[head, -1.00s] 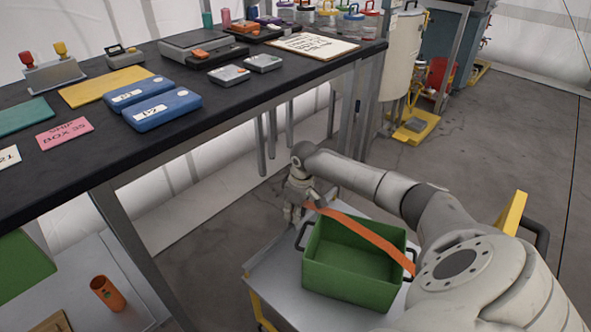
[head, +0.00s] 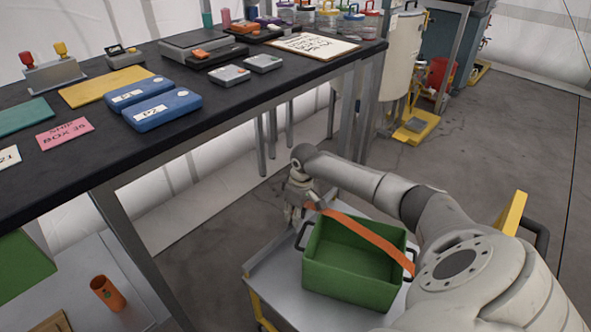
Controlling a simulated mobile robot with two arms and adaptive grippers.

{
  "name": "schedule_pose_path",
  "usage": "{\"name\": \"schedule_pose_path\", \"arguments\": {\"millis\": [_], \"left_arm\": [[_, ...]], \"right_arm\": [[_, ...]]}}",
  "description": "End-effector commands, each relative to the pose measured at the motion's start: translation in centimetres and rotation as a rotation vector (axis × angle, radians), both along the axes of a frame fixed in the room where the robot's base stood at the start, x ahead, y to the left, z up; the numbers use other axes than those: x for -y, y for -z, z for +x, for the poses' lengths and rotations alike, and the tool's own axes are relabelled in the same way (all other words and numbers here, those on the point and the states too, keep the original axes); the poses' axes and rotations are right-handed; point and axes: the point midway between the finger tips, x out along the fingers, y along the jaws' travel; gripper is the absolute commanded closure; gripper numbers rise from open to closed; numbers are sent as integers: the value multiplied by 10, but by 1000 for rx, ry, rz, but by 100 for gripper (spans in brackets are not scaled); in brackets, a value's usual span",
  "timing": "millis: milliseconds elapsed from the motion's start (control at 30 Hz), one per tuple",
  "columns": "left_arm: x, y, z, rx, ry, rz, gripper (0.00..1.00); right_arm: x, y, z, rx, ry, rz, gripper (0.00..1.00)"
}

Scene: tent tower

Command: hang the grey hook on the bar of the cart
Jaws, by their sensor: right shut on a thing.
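My right gripper (head: 294,207) is over the far left corner of the cart (head: 274,262), pointing down. It is shut at the end of an orange strap (head: 368,235). A small grey piece (head: 318,199) at that strap end looks like the grey hook, but it is partly hidden and its shape is unclear. The strap runs over the green bin (head: 345,285) towards my right arm. A black bar (head: 540,240) beside a yellow post shows at the right, partly behind my arm; I cannot tell if it is the cart's bar. My left gripper is out of view.
A black workbench (head: 235,98) with blue cases, cards and small devices spans the left and back. Its metal legs stand near the cart. A lower shelf (head: 130,290) holds an orange cup (head: 107,293). Open floor (head: 470,165) lies beyond the cart at right.

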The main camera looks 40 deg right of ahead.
Motion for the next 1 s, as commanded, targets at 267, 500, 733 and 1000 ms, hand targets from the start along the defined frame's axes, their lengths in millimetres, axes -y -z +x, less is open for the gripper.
{"name": "schedule_pose_path", "arguments": {"millis": [267,500,733,1000], "left_arm": [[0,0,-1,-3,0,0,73],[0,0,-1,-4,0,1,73],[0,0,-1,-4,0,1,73],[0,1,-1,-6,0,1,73]], "right_arm": [[0,3,0,0,0,0,100],[0,4,0,0,0,0,57],[0,4,0,0,0,0,53],[1,-11,-1,1,0,0,53]]}}
